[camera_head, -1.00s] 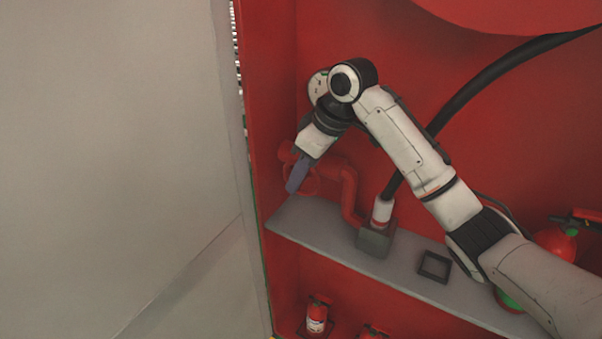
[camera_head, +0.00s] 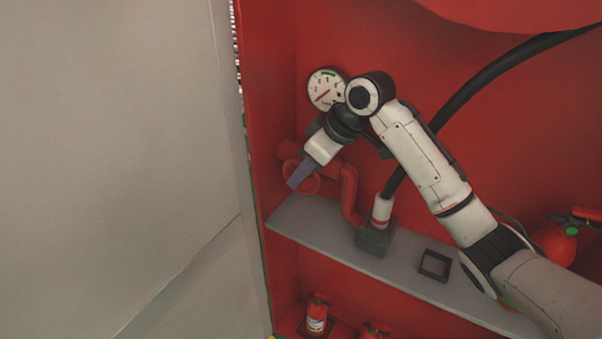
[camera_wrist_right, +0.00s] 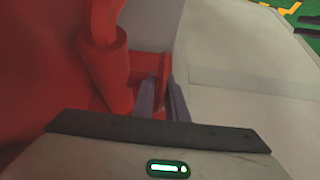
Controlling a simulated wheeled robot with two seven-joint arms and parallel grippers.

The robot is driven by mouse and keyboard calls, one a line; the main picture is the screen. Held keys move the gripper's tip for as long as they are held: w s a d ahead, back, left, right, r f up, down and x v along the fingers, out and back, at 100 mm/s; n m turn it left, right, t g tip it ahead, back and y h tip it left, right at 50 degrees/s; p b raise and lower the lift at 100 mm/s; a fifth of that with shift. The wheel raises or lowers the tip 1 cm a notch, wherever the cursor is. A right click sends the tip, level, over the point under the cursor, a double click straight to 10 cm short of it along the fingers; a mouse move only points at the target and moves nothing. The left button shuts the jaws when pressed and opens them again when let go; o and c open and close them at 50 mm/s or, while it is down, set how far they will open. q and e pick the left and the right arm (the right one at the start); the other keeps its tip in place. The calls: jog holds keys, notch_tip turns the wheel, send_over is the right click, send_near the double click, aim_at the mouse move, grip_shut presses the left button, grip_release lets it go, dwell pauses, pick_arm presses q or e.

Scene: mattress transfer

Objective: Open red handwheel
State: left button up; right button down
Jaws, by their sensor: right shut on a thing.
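The red handwheel (camera_head: 312,186) sits on a red pipe (camera_head: 348,190) above the shelf, at the left side of the red cabinet. My right gripper (camera_head: 299,175) reaches down to it from the upper right and covers part of its rim. In the right wrist view, the two fingers (camera_wrist_right: 162,100) stand on either side of a thin red piece of the handwheel (camera_wrist_right: 163,82), and they are shut on it. The rest of the wheel is mostly hidden there. My left gripper is not in view.
A round gauge (camera_head: 323,90) is on the back wall. A black hose (camera_head: 480,82) runs up right from a fitting on the grey shelf (camera_head: 315,224). A small black frame (camera_head: 435,266) and fire extinguishers (camera_head: 316,315) stand nearby. A grey panel (camera_head: 110,150) fills the left.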

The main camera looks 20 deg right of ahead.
jog(key=shift+s+d+f+t+y+b, duration=0.15)
jog(key=shift+t+y+b, duration=0.15)
jog(key=shift+t+y, duration=0.2)
jog(key=shift+a+f+t+y+b, duration=0.1)
jog(key=shift+t+y+b, duration=0.15)
jog(key=shift+t+y, duration=0.25)
jog(key=shift+t+y+b, duration=0.4)
jog(key=shift+t+b, duration=0.25)
jog(key=shift+t, duration=0.25)
jog(key=shift+d+r+t+y+b, duration=0.1)
jog(key=shift+r+t+y+b, duration=0.05)
jog(key=shift+t+y+b, duration=0.15)
jog(key=c, duration=1.8)
grip_release()
jog(key=shift+o, duration=0.2)
